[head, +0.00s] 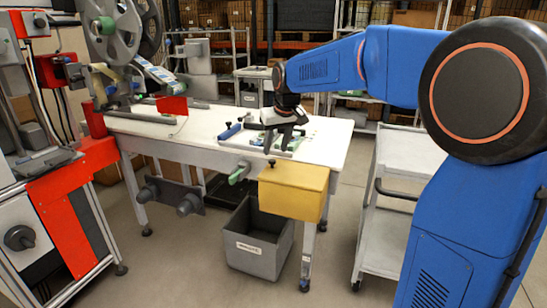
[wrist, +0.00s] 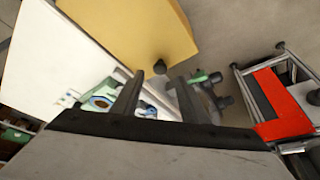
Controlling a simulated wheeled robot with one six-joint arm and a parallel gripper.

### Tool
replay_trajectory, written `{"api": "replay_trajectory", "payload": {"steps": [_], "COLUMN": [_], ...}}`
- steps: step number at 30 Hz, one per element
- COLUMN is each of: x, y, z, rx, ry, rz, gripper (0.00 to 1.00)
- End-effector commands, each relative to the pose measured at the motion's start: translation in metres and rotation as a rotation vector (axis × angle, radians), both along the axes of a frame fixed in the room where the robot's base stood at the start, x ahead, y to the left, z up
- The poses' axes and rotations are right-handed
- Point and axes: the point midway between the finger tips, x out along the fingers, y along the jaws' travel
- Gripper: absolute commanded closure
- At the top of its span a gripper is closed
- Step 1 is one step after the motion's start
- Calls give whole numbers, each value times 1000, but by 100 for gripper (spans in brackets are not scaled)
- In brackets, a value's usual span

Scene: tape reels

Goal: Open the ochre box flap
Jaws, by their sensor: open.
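The ochre box (head: 293,192) hangs at the front right corner of the white table. A small dark knob (head: 271,162) sticks up at its upper left, and its top looks closed. In the wrist view, the ochre surface (wrist: 135,30) fills the upper middle, and the knob (wrist: 160,67) shows at its lower edge. My gripper (head: 277,145) is over the table just behind the box. In the wrist view its fingers (wrist: 157,82) are apart and empty, with the knob seen between and beyond their tips. I cannot tell the exact distance to the knob.
The white table (head: 205,140) carries a blue roller (head: 230,131) and small parts near my gripper. A grey bin (head: 259,240) stands below, and a grey cart (head: 385,215) stands to the right with floor between.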

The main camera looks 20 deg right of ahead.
Motion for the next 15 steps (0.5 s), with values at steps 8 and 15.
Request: {"api": "replay_trajectory", "payload": {"steps": [8,15], "x": [15,20], "y": [2,3], "z": [-37,-49], "rx": [0,0], "ry": [1,0], "rz": [0,0], "gripper": [60,60]}}
